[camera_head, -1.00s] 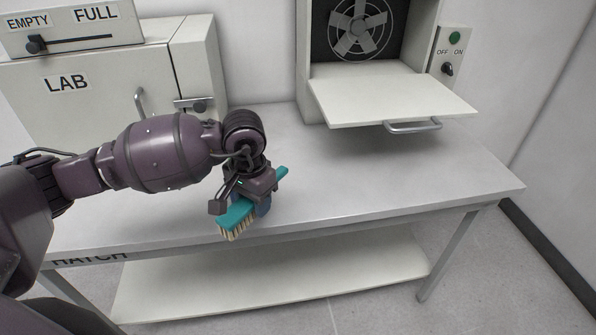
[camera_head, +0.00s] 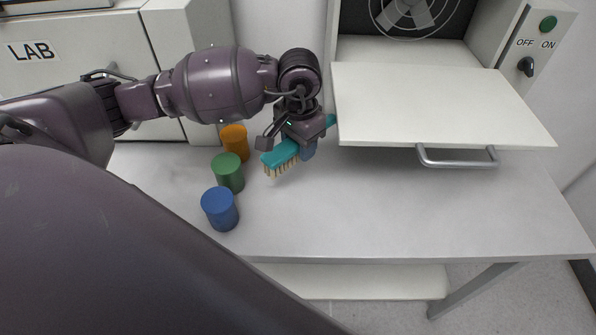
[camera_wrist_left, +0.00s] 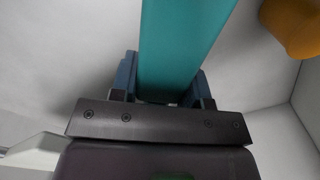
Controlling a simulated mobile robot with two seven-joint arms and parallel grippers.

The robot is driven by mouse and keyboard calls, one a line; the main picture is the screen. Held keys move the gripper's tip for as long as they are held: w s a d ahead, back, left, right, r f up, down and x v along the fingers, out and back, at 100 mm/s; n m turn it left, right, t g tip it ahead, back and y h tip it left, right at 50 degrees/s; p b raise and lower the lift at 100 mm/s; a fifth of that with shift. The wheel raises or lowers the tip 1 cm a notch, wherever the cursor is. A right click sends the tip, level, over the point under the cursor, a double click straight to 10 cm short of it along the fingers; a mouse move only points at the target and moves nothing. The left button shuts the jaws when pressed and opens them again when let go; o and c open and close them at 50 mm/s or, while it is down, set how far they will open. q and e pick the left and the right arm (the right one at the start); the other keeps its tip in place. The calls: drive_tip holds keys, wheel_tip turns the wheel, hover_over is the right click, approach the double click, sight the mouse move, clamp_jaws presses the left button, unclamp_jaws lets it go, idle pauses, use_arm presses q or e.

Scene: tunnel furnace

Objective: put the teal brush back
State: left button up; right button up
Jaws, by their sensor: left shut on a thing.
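The teal brush (camera_head: 280,155) has a long teal body and pale bristles that point down. My left gripper (camera_head: 308,147) is shut on it near its middle and holds it over the bench, by the left edge of the lowered furnace door. In the left wrist view the brush's teal body (camera_wrist_left: 180,45) runs between the two blue-grey fingers (camera_wrist_left: 160,88). The brush's far end shows just beside the door. I cannot tell exactly how high it is above the bench. My right gripper is not in view.
Orange (camera_head: 235,140), green (camera_head: 228,172) and blue (camera_head: 220,208) cylinders stand in a row left of the brush. The lowered furnace door (camera_head: 440,105) with its handle (camera_head: 455,158) juts out at the right. The bench (camera_head: 400,215) is clear in front. A LAB cabinet (camera_head: 70,80) stands at the back left.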

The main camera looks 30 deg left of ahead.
use_arm(q)
hover_over(298, 182)
wheel_tip(298, 182, down, 5)
drive_tip(key=shift+s+f, duration=0.1)
drive_tip(key=shift+f, duration=2.1)
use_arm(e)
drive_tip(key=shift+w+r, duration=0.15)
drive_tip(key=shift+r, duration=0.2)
